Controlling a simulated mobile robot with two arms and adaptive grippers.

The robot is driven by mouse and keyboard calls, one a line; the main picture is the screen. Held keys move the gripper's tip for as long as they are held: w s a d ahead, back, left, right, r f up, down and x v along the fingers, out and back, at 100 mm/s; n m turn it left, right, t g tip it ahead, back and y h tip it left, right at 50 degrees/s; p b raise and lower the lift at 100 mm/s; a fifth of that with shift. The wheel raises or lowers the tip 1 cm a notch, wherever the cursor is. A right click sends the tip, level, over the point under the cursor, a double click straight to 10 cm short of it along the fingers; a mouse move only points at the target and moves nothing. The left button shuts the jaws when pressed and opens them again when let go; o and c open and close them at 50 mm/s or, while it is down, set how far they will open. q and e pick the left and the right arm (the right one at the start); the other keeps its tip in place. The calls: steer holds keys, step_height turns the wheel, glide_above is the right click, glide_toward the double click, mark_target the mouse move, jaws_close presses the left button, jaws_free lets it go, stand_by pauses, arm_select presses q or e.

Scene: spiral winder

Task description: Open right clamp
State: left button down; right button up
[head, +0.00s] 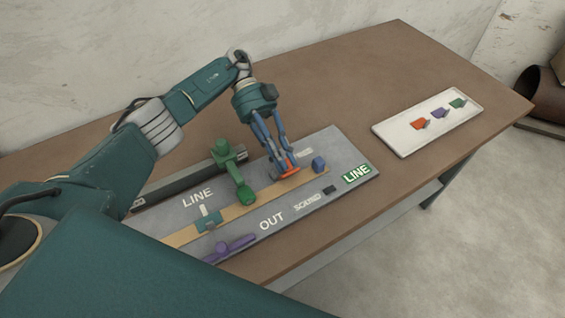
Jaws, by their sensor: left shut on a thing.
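A grey fixture board (336,142) with a tan strip (265,200) along it lies on the brown table. My left gripper (285,167) reaches down over the right part of the board. Its blue fingers are shut on a small orange part (291,168) on or just above the strip. The fingers partly hide this part. A blue block (319,164) stands just right of the fingers. A green lever piece (238,178) stands left of them. A teal block (207,221) sits on the strip's left part. I cannot tell which of these is the right clamp. My right gripper is not in view.
A purple lever piece (230,245) lies near the board's front left. A dark bar (180,184) runs behind the strip. A white tray (392,141) with orange, purple and green pieces stands at the right. The table between board and tray is clear.

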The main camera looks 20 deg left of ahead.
arm_select(q)
steer(key=shift+w+r, duration=0.15)
steer(key=shift+r, duration=0.05)
steer(key=c, duration=1.8)
jaws_free()
steer(key=shift+o, duration=0.8)
steer(key=shift+d+f, duration=0.1)
step_height(320, 180, up, 10)
